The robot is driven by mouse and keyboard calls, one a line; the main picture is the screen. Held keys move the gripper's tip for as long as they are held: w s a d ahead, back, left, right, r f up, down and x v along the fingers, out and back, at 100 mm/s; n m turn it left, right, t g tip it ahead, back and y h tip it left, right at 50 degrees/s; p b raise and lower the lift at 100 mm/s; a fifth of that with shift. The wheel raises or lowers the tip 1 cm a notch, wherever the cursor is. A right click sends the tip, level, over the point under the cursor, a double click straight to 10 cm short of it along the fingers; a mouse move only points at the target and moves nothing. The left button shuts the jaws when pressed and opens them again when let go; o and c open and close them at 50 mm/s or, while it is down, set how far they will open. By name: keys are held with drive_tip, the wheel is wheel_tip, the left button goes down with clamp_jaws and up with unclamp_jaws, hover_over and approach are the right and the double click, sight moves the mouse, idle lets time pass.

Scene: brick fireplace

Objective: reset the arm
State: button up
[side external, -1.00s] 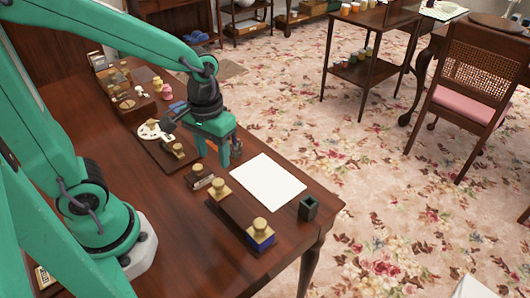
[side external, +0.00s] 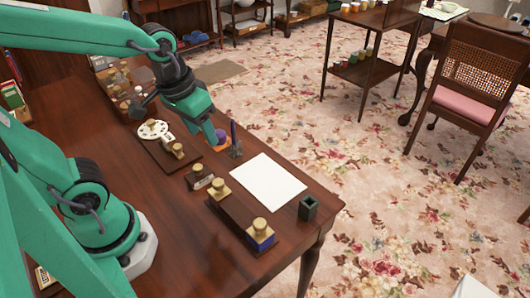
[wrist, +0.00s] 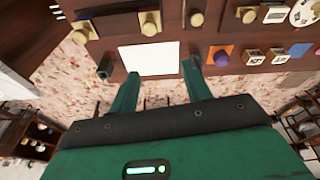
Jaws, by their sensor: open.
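My gripper (side external: 209,131) hangs tilted over the back edge of the wooden desk (side external: 110,185) in the side view. In the wrist view its two fingers are spread wide, and my gripper (wrist: 162,70) is open with nothing between the fingers. The white paper sheet (side external: 268,183) lies flat on the desk to the right of the gripper; the sheet also shows in the wrist view (wrist: 149,60), beyond the fingertips. In the side view the gripper's tip overlaps a purple round object on an orange base (side external: 222,137), and I cannot tell if they touch.
A brass-knobbed stamp rack (side external: 234,215) and small dark square cup (side external: 308,207) stand near the paper. A board with a white dial (side external: 153,130) lies left of the gripper. A dark upright item (side external: 235,142) stands close by. A chair and side table are beyond the desk.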

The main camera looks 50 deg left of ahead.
drive_tip(key=shift+s+a+r+m+t, duration=0.25)
drive_tip(key=shift+s+r+t, duration=0.2)
drive_tip(key=shift+r, duration=0.35)
drive_tip(key=shift+s+a+r+m+t, duration=0.2)
drive_tip(key=shift+s+r+m+t, duration=0.25)
drive_tip(key=shift+r, duration=0.35)
drive_tip(key=shift+s+a+r+m+t, duration=0.1)
drive_tip(key=shift+s+a+r+t, duration=0.2)
drive_tip(key=shift+r+t, duration=0.35)
drive_tip(key=shift+r, duration=0.15)
